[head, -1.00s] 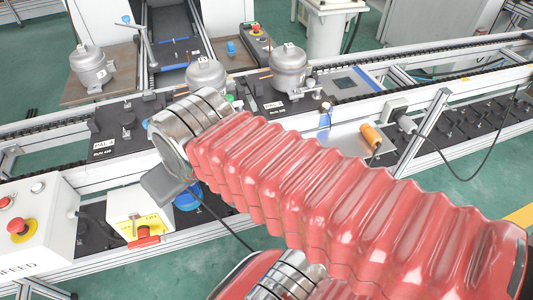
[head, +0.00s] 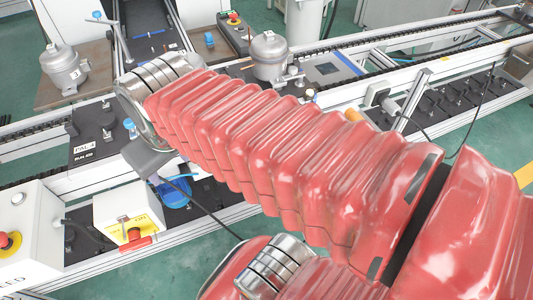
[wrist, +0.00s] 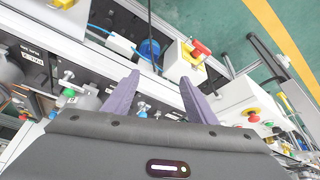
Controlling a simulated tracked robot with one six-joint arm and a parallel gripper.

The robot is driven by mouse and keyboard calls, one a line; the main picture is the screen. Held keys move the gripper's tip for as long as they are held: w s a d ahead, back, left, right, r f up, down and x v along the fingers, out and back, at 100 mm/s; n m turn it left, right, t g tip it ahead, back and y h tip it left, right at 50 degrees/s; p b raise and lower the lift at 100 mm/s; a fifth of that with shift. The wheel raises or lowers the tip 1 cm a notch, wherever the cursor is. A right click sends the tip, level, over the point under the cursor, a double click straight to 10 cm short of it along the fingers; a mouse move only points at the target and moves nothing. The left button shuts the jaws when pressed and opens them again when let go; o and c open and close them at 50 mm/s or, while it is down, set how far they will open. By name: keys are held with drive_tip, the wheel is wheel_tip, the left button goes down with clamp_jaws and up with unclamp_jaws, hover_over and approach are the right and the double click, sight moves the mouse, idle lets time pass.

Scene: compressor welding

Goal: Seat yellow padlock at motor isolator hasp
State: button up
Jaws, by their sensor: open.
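The motor isolator is a white box (head: 118,212) with a yellow plate and a red handle (head: 135,237), at the lower left of the head view. The box also shows in the wrist view (wrist: 178,62), beyond my right finger, with its red handle (wrist: 200,48). I cannot make out a yellow padlock in either view, nor tell the hasp apart. My gripper (wrist: 160,77) is open, its two purple-grey fingers apart with nothing seen held between them. In the head view my red arm hides most of it.
A blue round part (head: 174,194) lies right of the isolator, with a dark cable nearby. A white box with a red emergency button (head: 8,242) stands at far left. Compressors (head: 64,68) stand beyond the conveyor (head: 40,128). Green floor is open in front.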

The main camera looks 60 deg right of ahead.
drive_tip(key=s+d+f+m+g, duration=0.2)
drive_tip(key=d, duration=1.1)
drive_tip(key=s+d+f+m+g, duration=0.2)
drive_tip(key=d+f+m, duration=0.1)
drive_tip(key=d, duration=1)
drive_tip(key=shift+s+d+g+y, duration=0.25)
drive_tip(key=shift+d+g+y, duration=0.05)
drive_tip(key=shift+d+g, duration=0.1)
drive_tip(key=shift+f, duration=0.1)
drive_tip(key=shift+f, duration=4.25)
drive_tip(key=shift+a+f, duration=0.1)
drive_tip(key=shift+f, duration=2.55)
drive_tip(key=shift+c, duration=0.4)
